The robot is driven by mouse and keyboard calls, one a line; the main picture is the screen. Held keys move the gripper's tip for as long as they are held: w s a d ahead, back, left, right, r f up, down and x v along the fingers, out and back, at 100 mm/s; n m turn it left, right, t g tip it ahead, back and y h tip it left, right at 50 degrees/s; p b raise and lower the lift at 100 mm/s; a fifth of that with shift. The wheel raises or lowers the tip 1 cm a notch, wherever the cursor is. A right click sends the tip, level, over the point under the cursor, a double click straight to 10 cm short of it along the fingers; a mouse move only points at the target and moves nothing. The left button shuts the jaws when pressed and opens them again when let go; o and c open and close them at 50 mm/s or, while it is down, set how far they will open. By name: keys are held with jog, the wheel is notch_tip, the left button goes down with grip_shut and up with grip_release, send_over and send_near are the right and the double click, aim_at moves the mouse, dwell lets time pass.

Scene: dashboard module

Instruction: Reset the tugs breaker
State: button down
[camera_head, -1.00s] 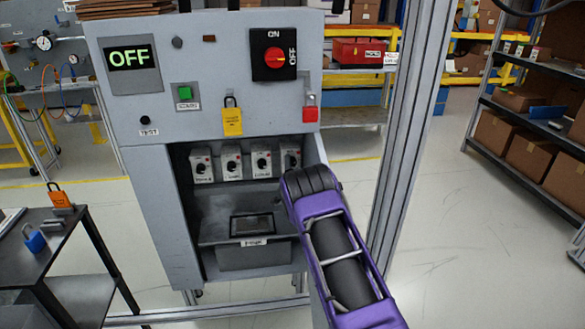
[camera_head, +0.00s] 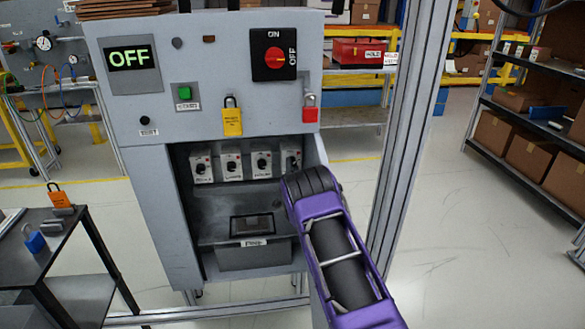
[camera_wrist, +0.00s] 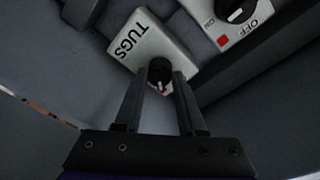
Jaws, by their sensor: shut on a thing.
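The TUGS breaker (camera_wrist: 148,45) is a light grey box with black lettering, seen in the wrist view. Its round black knob (camera_wrist: 160,74) has a red and white pointer mark. My gripper (camera_wrist: 164,80) is shut on this knob, one finger on each side. In the head view a row of breakers (camera_head: 231,165) sits in the cabinet's open recess. The rightmost breaker (camera_head: 290,156) is partly covered by my purple arm, and my fingers are hidden there.
A neighbouring breaker (camera_wrist: 235,15) marked OFF sits close to the right in the wrist view. The grey cabinet (camera_head: 215,100) has an OFF display (camera_head: 130,57), a red rotary switch (camera_head: 273,60) and padlocks. A metal post (camera_head: 405,150) stands right of my arm.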

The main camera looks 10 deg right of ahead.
jog(key=shift+f+n+t, duration=0.1)
jog(key=shift+n+t, duration=0.2)
jog(key=shift+n, duration=3.4)
jog(key=c, duration=0.5)
grip_release()
jog(key=shift+s, duration=0.1)
jog(key=s+a+f+p, duration=0.1)
jog(key=s+p, duration=0.1)
jog(key=s, duration=1.5)
jog(key=shift+a, duration=0.1)
